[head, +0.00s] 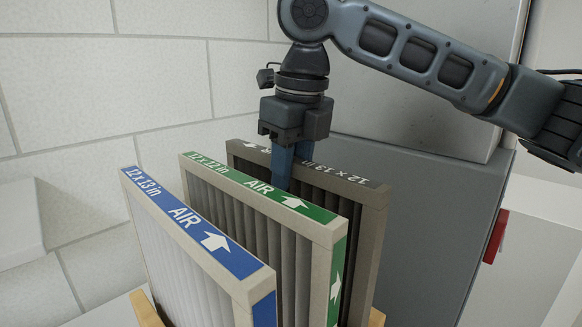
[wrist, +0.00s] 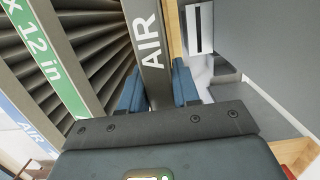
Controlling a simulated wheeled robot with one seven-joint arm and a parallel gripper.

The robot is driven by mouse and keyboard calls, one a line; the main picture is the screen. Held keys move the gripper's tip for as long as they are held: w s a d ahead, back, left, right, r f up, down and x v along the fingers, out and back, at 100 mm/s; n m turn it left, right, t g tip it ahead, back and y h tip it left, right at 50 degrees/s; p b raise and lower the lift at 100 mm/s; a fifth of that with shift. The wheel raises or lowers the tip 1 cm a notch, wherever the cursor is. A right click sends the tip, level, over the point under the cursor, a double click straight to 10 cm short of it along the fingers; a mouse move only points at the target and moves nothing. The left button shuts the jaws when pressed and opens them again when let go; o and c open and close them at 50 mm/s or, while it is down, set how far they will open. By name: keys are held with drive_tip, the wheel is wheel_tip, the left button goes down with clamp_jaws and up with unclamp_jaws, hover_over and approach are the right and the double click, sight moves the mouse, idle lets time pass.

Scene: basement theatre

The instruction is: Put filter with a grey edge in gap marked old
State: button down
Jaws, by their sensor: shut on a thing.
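The filter with a grey edge (head: 350,182) stands upright at the back of a row of filters. In the wrist view, its grey top edge (wrist: 151,48) with the word AIR lies between my two blue fingers. My gripper (head: 290,165) reaches down from above and is shut on this edge near its middle. The fingers also show in the wrist view (wrist: 158,88). The filter's lower part is hidden behind the green-edged filter. I cannot make out a gap marked old in either view.
A green-edged filter (head: 268,192) stands close in front, and a blue-edged filter (head: 195,225) nearest. Wooden rack parts (head: 146,308) show below them. A grey cabinet (head: 436,225) with a red part (head: 496,237) stands behind to the right. A white block wall is at left.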

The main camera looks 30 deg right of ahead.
drive_tip(key=shift+f, duration=0.1)
drive_tip(key=c, duration=0.8)
unclamp_jaws()
wheel_tip(320, 180, up, 12)
drive_tip(key=s, duration=0.1)
drive_tip(key=shift+s+d, duration=0.25)
drive_tip(key=shift+s, duration=0.1)
